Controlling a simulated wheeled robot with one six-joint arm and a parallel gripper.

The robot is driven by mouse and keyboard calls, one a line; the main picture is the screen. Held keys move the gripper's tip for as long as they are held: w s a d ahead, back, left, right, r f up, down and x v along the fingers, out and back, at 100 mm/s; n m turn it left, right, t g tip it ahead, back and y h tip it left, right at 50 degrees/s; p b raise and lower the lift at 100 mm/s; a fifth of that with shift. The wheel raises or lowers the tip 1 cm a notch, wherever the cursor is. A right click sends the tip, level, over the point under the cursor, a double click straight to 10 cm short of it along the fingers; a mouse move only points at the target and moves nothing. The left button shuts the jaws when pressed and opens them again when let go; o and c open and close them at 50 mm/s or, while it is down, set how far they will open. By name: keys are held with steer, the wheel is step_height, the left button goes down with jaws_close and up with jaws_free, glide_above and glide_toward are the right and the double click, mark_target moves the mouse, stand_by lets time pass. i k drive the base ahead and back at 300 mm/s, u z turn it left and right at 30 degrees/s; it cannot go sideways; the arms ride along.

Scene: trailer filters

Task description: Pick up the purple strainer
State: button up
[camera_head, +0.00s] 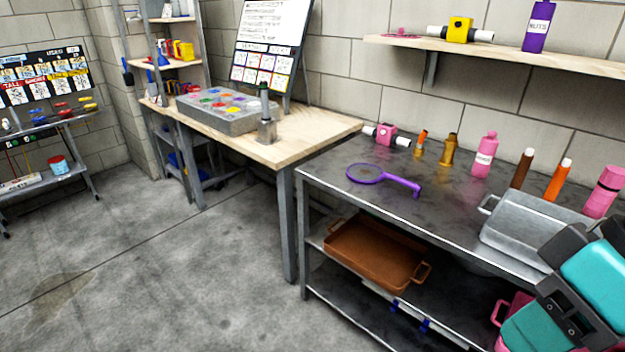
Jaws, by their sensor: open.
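The purple strainer (397,181) lies on the dark metal table (330,182), near its left end. Its round rim is on the left and its handle points right, with a hooked end close to the front edge. Nothing covers it, and nothing touches it apart from the tabletop. Part of my arm, teal and dark grey, shows at the lower right, well apart from the strainer. The jaws of my gripper do not show.
Behind the strainer stand a pink-and-white part (386,134), a brass fitting (448,151) and a pink bottle (484,156). A grey metal tray (525,236) is to the right. A brown tray (375,254) sits on the lower shelf. The floor (170,270) in front is clear.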

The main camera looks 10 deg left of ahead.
mark_target(363, 173)
steer(key=u, duration=0.8)
steer(key=i, duration=0.6)
steer(key=u, duration=0.55)
steer(key=i, duration=0.7)
steer(key=z, duration=0.7)
steer(key=i, duration=0.5)
steer(key=z, duration=0.5)
